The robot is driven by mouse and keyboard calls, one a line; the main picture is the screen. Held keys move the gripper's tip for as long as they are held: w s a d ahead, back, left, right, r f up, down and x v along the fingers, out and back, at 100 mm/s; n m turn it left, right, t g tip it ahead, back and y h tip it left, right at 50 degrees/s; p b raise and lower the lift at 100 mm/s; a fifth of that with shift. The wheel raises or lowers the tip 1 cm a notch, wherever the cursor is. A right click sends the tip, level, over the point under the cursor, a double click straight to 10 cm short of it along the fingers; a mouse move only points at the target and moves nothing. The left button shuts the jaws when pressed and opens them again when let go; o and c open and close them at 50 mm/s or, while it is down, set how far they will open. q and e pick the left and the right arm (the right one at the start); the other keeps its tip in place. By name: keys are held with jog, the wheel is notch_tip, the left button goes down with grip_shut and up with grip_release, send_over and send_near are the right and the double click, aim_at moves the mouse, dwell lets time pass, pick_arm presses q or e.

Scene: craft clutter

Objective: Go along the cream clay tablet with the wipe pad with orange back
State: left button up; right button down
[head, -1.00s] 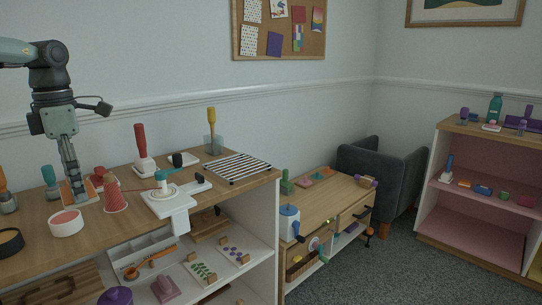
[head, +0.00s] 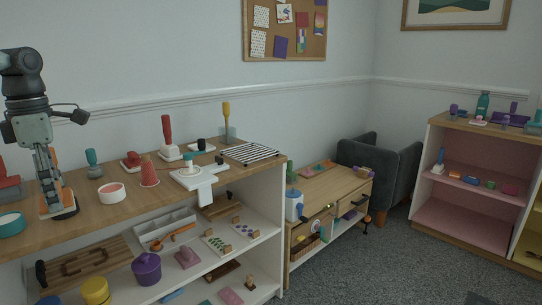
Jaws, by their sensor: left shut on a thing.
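My left gripper (head: 48,205) hangs at the left over the wooden shelf top, fingers pointing down. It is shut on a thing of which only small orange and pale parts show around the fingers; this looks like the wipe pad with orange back. The fingers hide most of it. A black round thing (head: 69,209) lies close beside the fingertips; I cannot tell whether they touch. I cannot make out the cream clay tablet for certain. My right gripper is not in view.
On the shelf top (head: 120,213) stand a white round dish with pink inside (head: 111,192), a red cup (head: 149,172), a teal-topped tool (head: 93,164) and a teal dish (head: 11,223). A striped rack (head: 251,153) lies at the right end. The front strip of the top is mostly clear.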

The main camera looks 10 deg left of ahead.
pick_arm(q)
jog(key=s+a+f+m, duration=0.3)
jog(key=s+a+f, duration=0.2)
jog(key=s+f, duration=0.25)
jog(key=s+d+f+m+p, duration=0.2)
jog(key=d+f+m, duration=0.5)
jog(key=f, duration=0.2)
jog(key=w+d+m, duration=0.2)
jog(key=d+m, duration=0.4)
jog(key=d, duration=0.3)
jog(key=w+d+r+m+p, duration=0.1)
jog(key=w+d+m, duration=0.2)
jog(key=d+m, duration=0.3)
jog(key=w+d+r+m+p, duration=0.1)
jog(key=w+d+m, duration=0.2)
jog(key=d, duration=1)
jog(key=m, duration=0.2)
jog(key=shift+w+d+r+m, duration=0.2)
jog(key=shift+w+r+m, duration=0.05)
jog(key=shift+m, duration=0.15)
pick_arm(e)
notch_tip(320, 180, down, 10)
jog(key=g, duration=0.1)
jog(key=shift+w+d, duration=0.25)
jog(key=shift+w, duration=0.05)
